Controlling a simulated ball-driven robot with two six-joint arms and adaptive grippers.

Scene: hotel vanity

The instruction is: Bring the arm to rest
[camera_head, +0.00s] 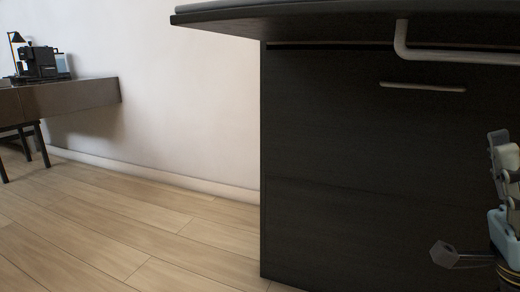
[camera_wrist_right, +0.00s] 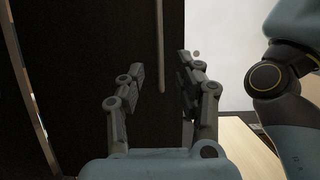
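My right gripper (camera_head: 503,165) shows at the right edge of the head view, in front of the dark vanity cabinet (camera_head: 350,170), and is partly cut off by the frame. In the right wrist view the gripper (camera_wrist_right: 160,72) has its two fingers spread apart with nothing between them. The dark cabinet front lies beyond the fingers. My left gripper is not in view.
The vanity has a dark countertop (camera_head: 330,18), a pale bent rail (camera_head: 402,45) and a slim drawer handle (camera_head: 422,87). A wooden desk (camera_head: 70,98) with a black machine (camera_head: 40,63) stands far left. The wood floor (camera_head: 130,225) between is clear.

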